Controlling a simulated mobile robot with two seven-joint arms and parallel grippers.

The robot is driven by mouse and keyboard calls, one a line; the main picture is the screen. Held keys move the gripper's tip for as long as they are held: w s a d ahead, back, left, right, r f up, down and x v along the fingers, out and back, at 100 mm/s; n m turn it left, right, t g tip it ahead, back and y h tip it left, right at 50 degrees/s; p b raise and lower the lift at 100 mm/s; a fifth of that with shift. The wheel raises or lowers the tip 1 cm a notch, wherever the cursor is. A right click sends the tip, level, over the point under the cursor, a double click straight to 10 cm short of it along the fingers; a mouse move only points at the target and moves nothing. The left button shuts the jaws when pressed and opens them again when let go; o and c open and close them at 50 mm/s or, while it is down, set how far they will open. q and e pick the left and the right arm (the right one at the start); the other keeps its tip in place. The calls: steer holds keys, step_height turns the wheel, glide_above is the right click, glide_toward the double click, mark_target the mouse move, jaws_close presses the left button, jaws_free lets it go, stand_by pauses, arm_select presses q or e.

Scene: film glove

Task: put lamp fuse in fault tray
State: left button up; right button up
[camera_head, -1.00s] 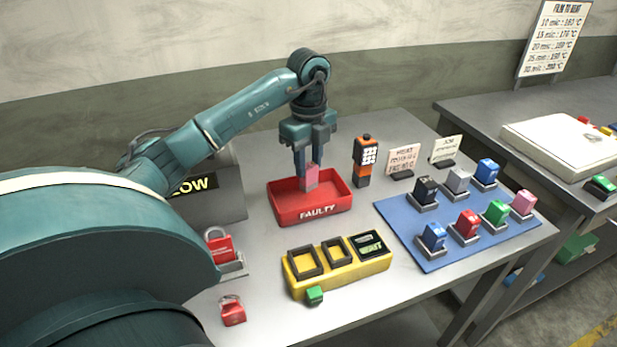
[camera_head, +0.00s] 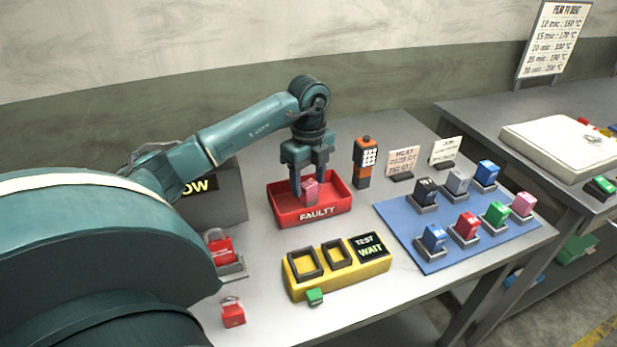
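My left gripper (camera_head: 308,186) points down into the tray around the fuse. Its fingers look spread, with a gap between the left finger and the fuse. The right finger is partly behind the fuse, so contact there is hard to tell. My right gripper is out of view.
A yellow tester (camera_head: 337,277) with two empty sockets and a TEST WAIT display stands in front. A blue mat (camera_head: 402,236) with several coloured fuses in holders lies right. An orange meter (camera_head: 363,164) stands behind the tray. Red padlocks (camera_head: 233,313) are at left.

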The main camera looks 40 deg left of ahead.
mark_target(309, 184)
arm_select(q)
steer(key=shift+r, duration=0.15)
step_height(309, 184, up, 12)
steer(key=p, duration=0.1)
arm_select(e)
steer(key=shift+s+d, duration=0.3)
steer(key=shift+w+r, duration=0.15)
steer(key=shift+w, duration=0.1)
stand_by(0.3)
